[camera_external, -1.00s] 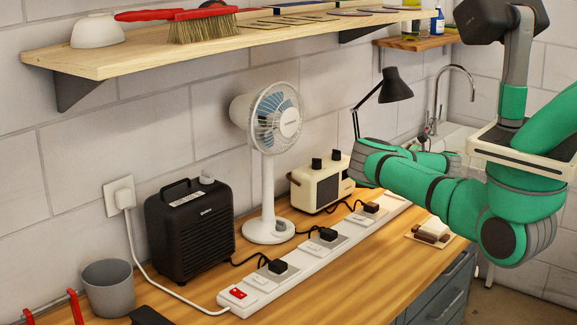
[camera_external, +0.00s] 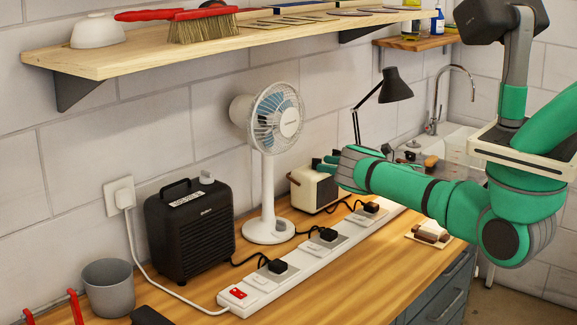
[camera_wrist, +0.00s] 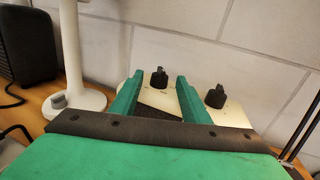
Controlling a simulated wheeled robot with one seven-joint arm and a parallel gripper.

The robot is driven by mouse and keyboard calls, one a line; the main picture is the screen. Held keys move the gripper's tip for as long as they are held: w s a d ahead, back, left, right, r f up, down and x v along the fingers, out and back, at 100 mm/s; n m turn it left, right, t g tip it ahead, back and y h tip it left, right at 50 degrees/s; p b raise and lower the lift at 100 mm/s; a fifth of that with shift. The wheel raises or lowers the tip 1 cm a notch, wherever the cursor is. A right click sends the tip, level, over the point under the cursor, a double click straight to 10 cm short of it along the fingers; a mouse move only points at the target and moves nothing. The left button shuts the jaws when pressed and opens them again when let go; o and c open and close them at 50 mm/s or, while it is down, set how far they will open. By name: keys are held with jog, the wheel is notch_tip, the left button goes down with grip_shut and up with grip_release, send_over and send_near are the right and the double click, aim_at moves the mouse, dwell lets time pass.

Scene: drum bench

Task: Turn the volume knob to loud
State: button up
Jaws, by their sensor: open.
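The cream radio (camera_external: 312,191) stands on the bench to the right of the fan. In the wrist view its cream panel (camera_wrist: 237,117) carries two black knobs. The left knob (camera_wrist: 158,77) is between my finger tips, with a gap on both sides. The right knob (camera_wrist: 215,97) is outside my fingers, to their right. I cannot read which one is the volume knob. My gripper (camera_external: 324,168) is open and empty at the radio's top; in the wrist view its green fingers (camera_wrist: 160,76) point at the left knob. In the external view my gripper hides both knobs.
A white fan (camera_external: 267,160) stands just left of the radio. A black box with a handle (camera_external: 190,225) is farther left. A power strip (camera_external: 300,262) with plugs and cables runs along the front. A black lamp (camera_external: 393,88) stands behind right. The wall is close behind.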

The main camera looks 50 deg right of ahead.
jog(key=shift+x, duration=1.45)
jog(key=shift+a, duration=0.1)
jog(key=c, duration=1.1)
jog(key=shift+o, duration=0.2)
